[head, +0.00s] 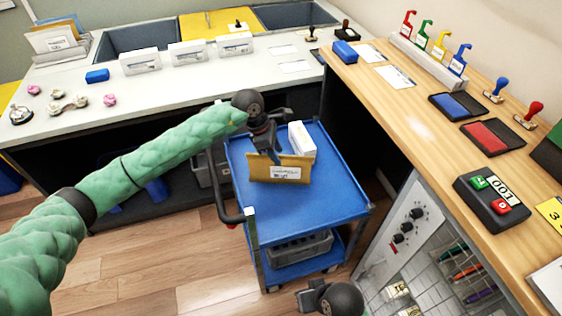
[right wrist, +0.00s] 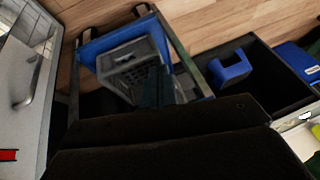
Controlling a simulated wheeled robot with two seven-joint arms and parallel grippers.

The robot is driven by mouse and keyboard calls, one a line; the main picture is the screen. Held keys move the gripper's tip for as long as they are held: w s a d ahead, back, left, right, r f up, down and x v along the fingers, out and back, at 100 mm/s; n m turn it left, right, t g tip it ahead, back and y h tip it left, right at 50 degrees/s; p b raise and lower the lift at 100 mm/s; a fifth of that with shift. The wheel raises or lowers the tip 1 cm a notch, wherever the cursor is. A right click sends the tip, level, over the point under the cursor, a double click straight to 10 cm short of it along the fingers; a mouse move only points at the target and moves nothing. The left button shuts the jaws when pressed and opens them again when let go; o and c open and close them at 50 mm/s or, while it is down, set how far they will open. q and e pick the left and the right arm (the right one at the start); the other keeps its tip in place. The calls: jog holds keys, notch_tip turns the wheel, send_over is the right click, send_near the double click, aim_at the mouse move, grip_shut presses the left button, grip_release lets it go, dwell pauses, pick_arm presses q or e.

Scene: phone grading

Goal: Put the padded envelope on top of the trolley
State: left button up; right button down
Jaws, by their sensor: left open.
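The padded envelope (head: 262,173) is tan with a white label. It is at the blue trolley's top (head: 330,200), its labelled face towards me, near a white box (head: 301,142). My left gripper (head: 273,152) is open just behind the envelope's upper edge. Whether its fingers touch the envelope is hard to tell. My right gripper (head: 318,297) shows only partly at the bottom of the head view, and its fingers cannot be made out. In the right wrist view the trolley's blue lower part (right wrist: 92,50) shows.
A grey crate (head: 300,250) sits on the trolley's lower shelf. A pale counter (head: 150,90) with white boxes stands behind and left. A wooden counter (head: 415,110) with stamps and ink pads runs along the right. The trolley top's front half is clear.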

pick_arm(q)
jog(key=b+v, duration=0.1)
jog(key=v, duration=0.4)
jog(key=shift+a+r, duration=0.1)
jog(key=shift+r, duration=0.2)
jog(key=shift+a+r, duration=0.2)
jog(key=shift+r, duration=0.4)
pick_arm(e)
notch_tip(320, 180, down, 7)
jog(key=shift+w+a+t, duration=0.35)
jog(key=shift+w+t, duration=0.05)
jog(key=shift+r, duration=0.15)
